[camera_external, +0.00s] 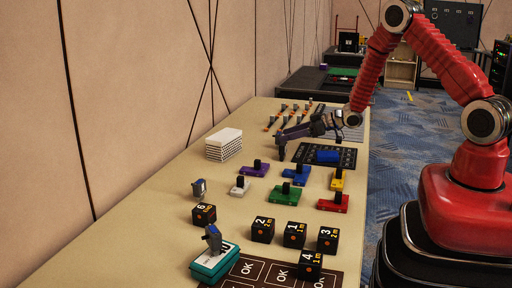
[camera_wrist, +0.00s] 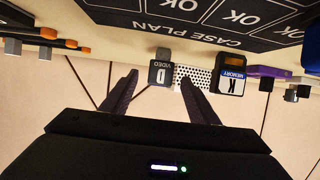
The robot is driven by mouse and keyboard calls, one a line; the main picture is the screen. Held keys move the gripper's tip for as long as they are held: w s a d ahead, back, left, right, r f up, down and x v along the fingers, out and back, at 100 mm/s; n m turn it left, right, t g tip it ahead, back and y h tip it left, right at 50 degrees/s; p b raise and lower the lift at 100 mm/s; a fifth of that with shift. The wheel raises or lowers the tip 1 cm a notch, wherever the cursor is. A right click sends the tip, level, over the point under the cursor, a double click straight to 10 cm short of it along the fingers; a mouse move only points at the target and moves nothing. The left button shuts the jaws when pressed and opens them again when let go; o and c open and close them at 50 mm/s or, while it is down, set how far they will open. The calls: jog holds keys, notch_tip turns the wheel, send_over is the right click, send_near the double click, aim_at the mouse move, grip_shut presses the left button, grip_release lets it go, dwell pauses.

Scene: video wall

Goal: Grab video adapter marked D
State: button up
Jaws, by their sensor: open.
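The video adapter marked D (camera_wrist: 160,72) shows in the wrist view as a small dark block with a grey plug end. Its label reads "D VIDEO" upside down. My gripper (camera_wrist: 158,82) is open, with one finger on each side of the adapter in the picture. I see no contact, and the depth between fingertips and adapter is hard to judge. In the external view my gripper (camera_external: 281,142) is low over the table, left of the black mat. The adapter cannot be told apart there.
A memory piece marked K (camera_wrist: 231,82) stands close right of the adapter in the wrist view. A black "CASE PLAN" mat (camera_wrist: 245,38) lies beyond. A white stack (camera_external: 224,143), colored blocks (camera_external: 292,198) and numbered cubes (camera_external: 263,230) share the table.

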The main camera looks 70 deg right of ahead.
aim_at(279, 133)
jog(key=shift+x, duration=2.25)
jog(key=c, duration=1.1)
jog(key=shift+r, duration=5)
